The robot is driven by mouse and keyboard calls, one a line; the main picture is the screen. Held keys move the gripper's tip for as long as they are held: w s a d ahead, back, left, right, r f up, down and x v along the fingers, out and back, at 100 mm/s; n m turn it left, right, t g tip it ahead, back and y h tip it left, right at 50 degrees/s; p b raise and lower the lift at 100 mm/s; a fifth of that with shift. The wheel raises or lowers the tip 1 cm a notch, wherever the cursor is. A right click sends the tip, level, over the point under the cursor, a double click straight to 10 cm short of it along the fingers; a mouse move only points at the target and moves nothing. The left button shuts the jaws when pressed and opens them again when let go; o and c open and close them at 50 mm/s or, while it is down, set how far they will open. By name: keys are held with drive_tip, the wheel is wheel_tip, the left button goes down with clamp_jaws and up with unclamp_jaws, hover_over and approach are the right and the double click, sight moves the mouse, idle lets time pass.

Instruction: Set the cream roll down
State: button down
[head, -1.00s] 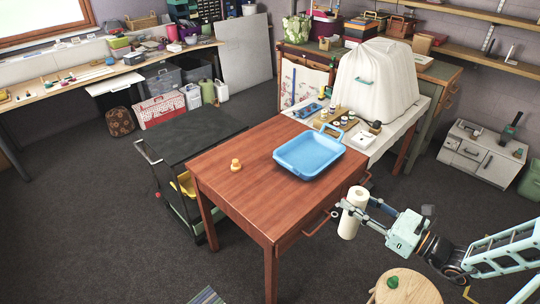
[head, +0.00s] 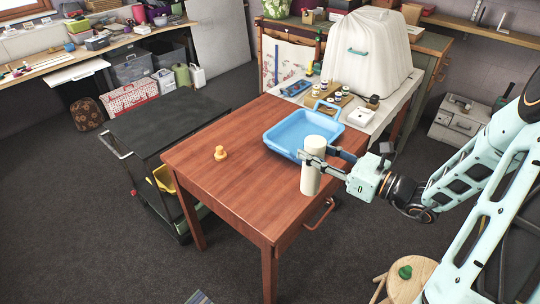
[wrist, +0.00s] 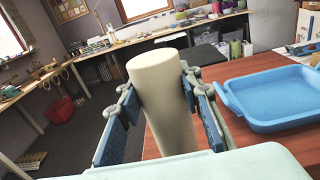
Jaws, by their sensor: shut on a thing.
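The cream roll (head: 312,172) is an upright cylinder at the right edge of the brown wooden table (head: 225,185) in the head view. My gripper (head: 318,160) is shut around its middle from the right. In the wrist view the cream roll (wrist: 163,100) stands between the two blue finger pads of my gripper (wrist: 160,115), leaning slightly in the picture. The roll's lower end is hidden in the wrist view. In the head view its lower end overlaps the table's edge, and I cannot tell whether it touches the table.
A blue tray (head: 273,141) lies on the table just behind the roll, close to it; it also shows in the wrist view (wrist: 229,93). A small orange-yellow object (head: 220,153) stands left of the tray. A round stool (head: 412,275) stands at lower right.

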drive_tip(key=w+a+f+b, duration=0.6)
drive_tip(key=w+a+f, duration=0.3)
drive_tip(key=a+f, duration=0.4)
idle(0.5)
drive_tip(key=shift+d+f, duration=0.1)
drive_tip(key=shift+f, duration=0.05)
drive_tip(key=c, duration=1.4)
unclamp_jaws()
